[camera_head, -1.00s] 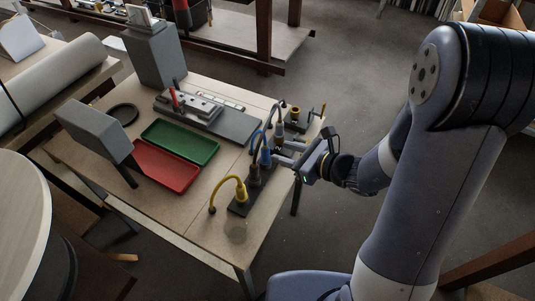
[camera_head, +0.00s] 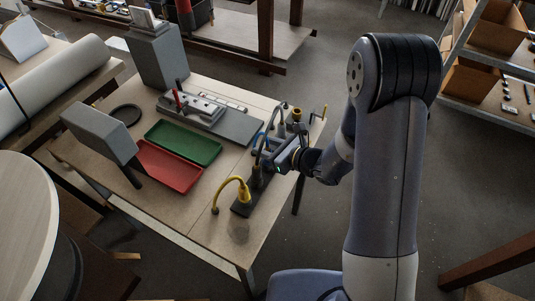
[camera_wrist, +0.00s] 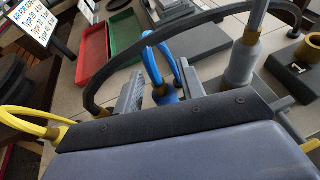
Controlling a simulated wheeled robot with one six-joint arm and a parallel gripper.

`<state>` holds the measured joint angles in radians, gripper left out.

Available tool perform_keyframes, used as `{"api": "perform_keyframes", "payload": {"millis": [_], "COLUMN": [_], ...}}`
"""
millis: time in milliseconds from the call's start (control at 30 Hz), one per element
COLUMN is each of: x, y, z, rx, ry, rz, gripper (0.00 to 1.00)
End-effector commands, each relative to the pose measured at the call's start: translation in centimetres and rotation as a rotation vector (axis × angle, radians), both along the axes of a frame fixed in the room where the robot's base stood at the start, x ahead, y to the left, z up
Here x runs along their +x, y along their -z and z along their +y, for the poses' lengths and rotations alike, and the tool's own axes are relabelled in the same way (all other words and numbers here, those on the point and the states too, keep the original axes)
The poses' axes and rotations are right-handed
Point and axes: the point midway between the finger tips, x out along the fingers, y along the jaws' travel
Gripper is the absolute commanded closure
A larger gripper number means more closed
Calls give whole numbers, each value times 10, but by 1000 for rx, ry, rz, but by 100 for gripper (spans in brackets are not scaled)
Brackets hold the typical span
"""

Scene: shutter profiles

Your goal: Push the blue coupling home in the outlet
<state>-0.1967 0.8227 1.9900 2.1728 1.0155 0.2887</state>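The blue coupling (camera_wrist: 166,95) stands low in the wrist view with its blue hose looping up from it. In the head view only a bit of blue hose (camera_head: 262,140) shows beside my gripper (camera_head: 272,154). In the wrist view my gripper (camera_wrist: 160,92) is open, with one grey finger on each side of the coupling. A gap shows between the left finger and the coupling; on the right I cannot tell whether they touch. The outlet under the coupling is hidden, so its seating cannot be seen.
A yellow coupling (camera_head: 244,193) with a yellow hose stands nearer, on a dark block (camera_head: 240,209). A grey coupling (camera_wrist: 243,62) stands to the right in the wrist view, and a dark hose (camera_wrist: 105,72) arches across. Red (camera_head: 168,168) and green (camera_head: 184,142) trays lie left.

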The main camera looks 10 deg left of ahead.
Motion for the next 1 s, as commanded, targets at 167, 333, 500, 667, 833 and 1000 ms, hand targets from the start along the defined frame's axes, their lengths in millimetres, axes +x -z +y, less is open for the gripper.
{"api": "perform_keyframes", "payload": {"millis": [167,333,500,667,833,1000], "x": [7,7,7,7,7,7], "y": [4,5,5,5,5,6], "z": [13,13,13,13,13,13], "rx": [-1,0,0,0,0,-2], "ry": [-2,-1,-1,-1,0,0], "rz": [-1,-2,-2,-2,-1,0], "gripper": [62,62,70,83,97,100]}}
